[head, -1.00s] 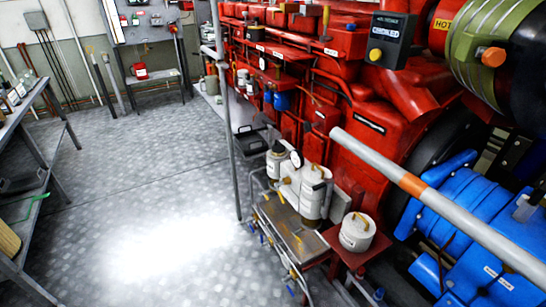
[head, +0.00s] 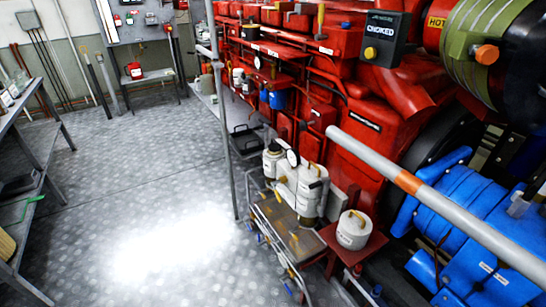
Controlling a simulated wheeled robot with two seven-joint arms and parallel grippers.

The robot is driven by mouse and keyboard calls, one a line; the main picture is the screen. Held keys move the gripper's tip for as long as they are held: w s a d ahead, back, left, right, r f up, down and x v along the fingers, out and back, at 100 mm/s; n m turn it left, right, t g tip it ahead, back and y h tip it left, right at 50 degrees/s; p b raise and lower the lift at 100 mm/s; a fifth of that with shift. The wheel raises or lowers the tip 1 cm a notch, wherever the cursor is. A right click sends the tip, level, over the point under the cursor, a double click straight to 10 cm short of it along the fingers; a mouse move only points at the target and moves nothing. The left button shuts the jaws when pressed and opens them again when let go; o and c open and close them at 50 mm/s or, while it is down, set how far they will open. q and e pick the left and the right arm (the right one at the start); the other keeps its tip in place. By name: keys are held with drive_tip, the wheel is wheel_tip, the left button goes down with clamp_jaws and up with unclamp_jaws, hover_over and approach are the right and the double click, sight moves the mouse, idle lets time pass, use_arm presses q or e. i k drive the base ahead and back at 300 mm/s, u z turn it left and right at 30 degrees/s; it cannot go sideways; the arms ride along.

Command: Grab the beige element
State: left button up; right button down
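Several beige or off-white parts are in the head view, and I cannot tell which one the task means. A round off-white canister (head: 354,231) with a brown handle on top stands on a small red stand (head: 338,245) at the lower middle right. Larger off-white cylinders (head: 311,190) with brown handles stand just behind it, above a metal tray (head: 277,220). A beige object (head: 5,248) is cut off by the left edge, on the workbench. Neither of my grippers is in view.
A red engine (head: 375,150) fills the right side, with a blue unit (head: 470,215) at the lower right. A grey pipe (head: 440,205) with an orange band crosses in front. A thin post (head: 226,130) stands mid-view. The floor (head: 130,190) at left is clear.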

sight(274, 149)
drive_tip(key=u, duration=1.65)
drive_tip(key=i, duration=0.8)
drive_tip(key=z, duration=2.95)
